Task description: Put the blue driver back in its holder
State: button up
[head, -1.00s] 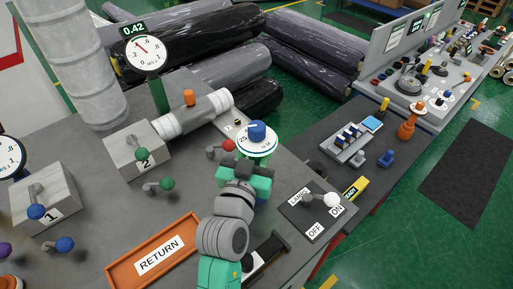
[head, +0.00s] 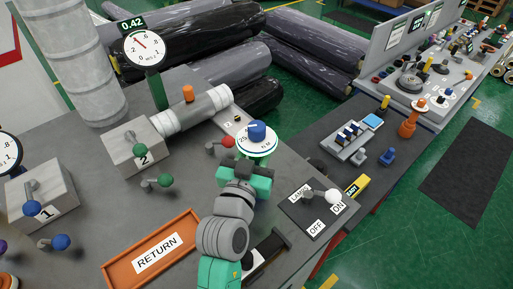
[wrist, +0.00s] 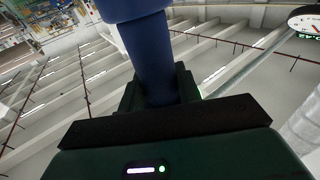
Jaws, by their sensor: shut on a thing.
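The blue driver has a blue knob (head: 257,130) above a white dial; in the head view it is at the end of my gripper (head: 246,163). In the wrist view its dark blue shaft (wrist: 155,60) rises between the jaws and widens at the top. My gripper is shut on it, and the dial hides the fingertips in the head view. A small blue stand (head: 387,157), which looks like the holder, is on the right-hand bench, well right of the gripper. Its top looks empty.
An orange stand (head: 407,128) with a white-dialled driver is behind the blue stand, and a peg rack (head: 346,145) is left of it. A lamp switch plate (head: 310,216) with a white-balled lever lies between. The RETURN tray (head: 190,256) is at lower left.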

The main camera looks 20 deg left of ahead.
jog(key=shift+f+b, duration=0.75)
jog(key=shift+b, duration=0.05)
jog(key=o, duration=1.2)
jog(key=shift+o, duration=0.2)
jog(key=shift+f, duration=0.15)
jog(key=s, duration=0.9)
jog(key=shift+d, duration=0.45)
jog(key=shift+b, duration=0.3)
jog(key=s+b, duration=0.1)
jog(key=s, duration=0.6)
jog(key=shift+s+d+f+b, duration=0.2)
jog(key=shift+s+d+b, duration=0.15)
jog(key=shift+d, duration=0.05)
